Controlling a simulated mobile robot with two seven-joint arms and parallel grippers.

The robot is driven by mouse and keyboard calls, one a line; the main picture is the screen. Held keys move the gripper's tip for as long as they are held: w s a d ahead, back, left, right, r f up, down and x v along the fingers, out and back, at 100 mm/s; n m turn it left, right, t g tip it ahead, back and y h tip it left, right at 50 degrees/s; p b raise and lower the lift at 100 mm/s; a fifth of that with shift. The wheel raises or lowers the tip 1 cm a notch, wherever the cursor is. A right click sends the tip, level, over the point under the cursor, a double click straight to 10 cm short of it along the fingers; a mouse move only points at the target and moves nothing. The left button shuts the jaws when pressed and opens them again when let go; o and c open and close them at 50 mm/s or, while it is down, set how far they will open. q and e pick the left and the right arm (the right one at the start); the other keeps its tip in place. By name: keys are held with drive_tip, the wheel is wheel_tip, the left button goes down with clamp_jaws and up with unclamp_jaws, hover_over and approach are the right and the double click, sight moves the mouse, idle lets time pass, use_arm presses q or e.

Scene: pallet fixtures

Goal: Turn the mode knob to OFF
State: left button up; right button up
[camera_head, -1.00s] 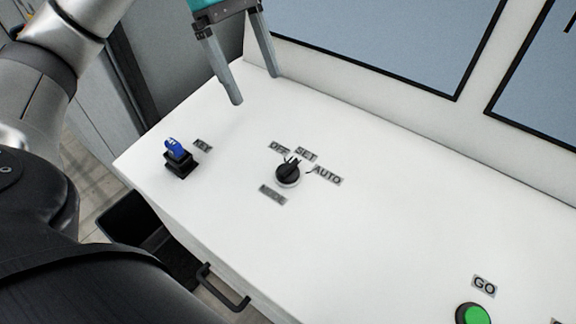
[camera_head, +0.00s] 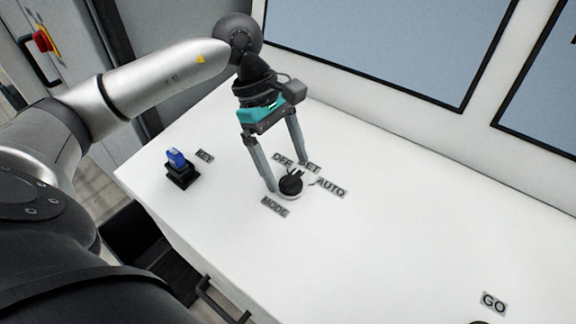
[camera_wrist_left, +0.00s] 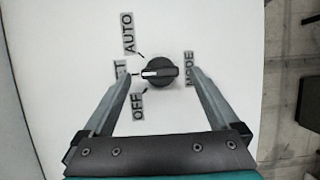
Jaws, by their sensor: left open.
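The black mode knob (camera_head: 291,183) sits on the white panel, with OFF (camera_head: 282,159), SET and AUTO labels around its far side and a MODE label (camera_head: 274,207) on its near side. In the left wrist view the knob (camera_wrist_left: 160,72) has a white pointer mark aimed at the partly hidden SET label. My left gripper (camera_head: 287,178) is open, its fingers coming down on either side of the knob. In the left wrist view the fingers show a gap to the knob on both sides. My right gripper is not in view.
A blue key switch (camera_head: 178,167) stands on the panel left of the knob, beside a KEY label. A GO label (camera_head: 493,303) is at the lower right. Blue-grey windows (camera_head: 380,45) rise behind the panel.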

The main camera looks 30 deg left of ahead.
use_arm(q)
drive_tip(key=shift+x, duration=0.85)
drive_tip(key=shift+c, duration=0.2)
drive_tip(key=shift+a, duration=0.1)
drive_tip(key=c, duration=1.3)
drive_tip(key=shift+f+n+t+b, duration=0.1)
drive_tip(key=shift+n+t+b, duration=0.7)
drive_tip(key=shift+n+b, duration=1.3)
drive_tip(key=shift+c, duration=0.2)
drive_tip(key=n+t+b, duration=0.1)
drive_tip(key=n+b, duration=0.1)
drive_tip(key=n, duration=0.1)
drive_tip(key=shift+s+y, duration=0.15)
drive_tip(key=shift+y, duration=0.15)
drive_tip(key=shift+n+t+b, duration=0.4)
drive_tip(key=shift+n+b, duration=0.15)
drive_tip(key=shift+n, duration=0.35)
drive_tip(key=shift+y, duration=0.4)
drive_tip(key=o, duration=1.4)
